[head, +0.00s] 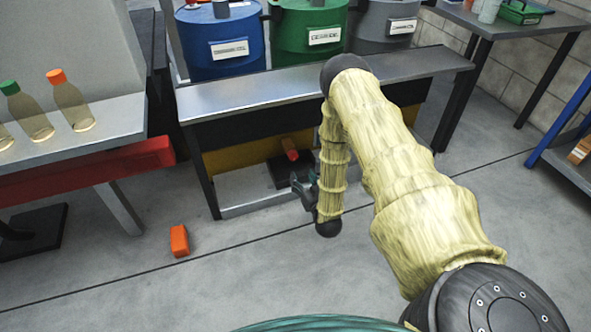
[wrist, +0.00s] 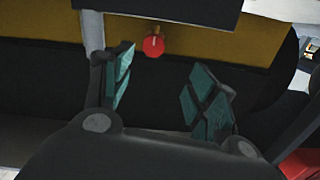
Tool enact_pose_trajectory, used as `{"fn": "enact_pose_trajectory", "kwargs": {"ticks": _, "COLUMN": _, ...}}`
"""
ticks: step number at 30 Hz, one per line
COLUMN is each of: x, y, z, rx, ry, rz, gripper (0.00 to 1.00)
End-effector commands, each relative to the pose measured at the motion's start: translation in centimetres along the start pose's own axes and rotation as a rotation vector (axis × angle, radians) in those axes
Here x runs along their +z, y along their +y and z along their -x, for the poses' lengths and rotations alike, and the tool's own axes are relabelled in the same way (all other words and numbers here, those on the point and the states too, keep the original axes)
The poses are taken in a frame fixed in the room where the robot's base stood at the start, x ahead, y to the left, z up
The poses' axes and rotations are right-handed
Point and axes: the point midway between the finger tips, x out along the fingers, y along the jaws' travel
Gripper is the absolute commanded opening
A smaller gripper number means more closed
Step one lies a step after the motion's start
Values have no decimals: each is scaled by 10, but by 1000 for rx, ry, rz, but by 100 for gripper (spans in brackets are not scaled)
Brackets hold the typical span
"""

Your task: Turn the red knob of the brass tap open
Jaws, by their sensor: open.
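The red knob (wrist: 153,45) shows in the wrist view as a small round red shape, with a bit of the brass tap (wrist: 155,31) just above it, below a dark edge and in front of a yellow panel. My gripper (wrist: 163,82) is open and empty. The knob lies beyond the fingertips, above the gap in the picture and nearer the left finger; no contact shows. In the head view my gripper (head: 304,188) is low in front of the bench, beside its lower shelf. I cannot make out the tap for sure in the head view.
A steel-topped bench (head: 250,99) carries a blue drum (head: 220,30), a green drum (head: 308,25) and a grey drum (head: 385,22). A red-orange cylinder (head: 290,148) is under it. An orange block (head: 179,241) lies on the floor. Bottles (head: 72,100) stand left.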

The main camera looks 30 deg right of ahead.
Motion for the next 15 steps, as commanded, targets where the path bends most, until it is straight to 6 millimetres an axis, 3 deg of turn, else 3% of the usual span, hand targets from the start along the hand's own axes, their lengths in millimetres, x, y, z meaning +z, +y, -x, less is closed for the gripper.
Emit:
{"fn": "enact_pose_trajectory", "kwargs": {"ticks": 8, "x": 5, "y": 12, "z": -11, "rx": 0, "ry": 56, "rz": 0, "gripper": 58}}
{"fn": "enact_pose_trajectory", "kwargs": {"ticks": 15, "x": 5, "y": 13, "z": -40, "rx": 0, "ry": 59, "rz": 0, "gripper": 58}}
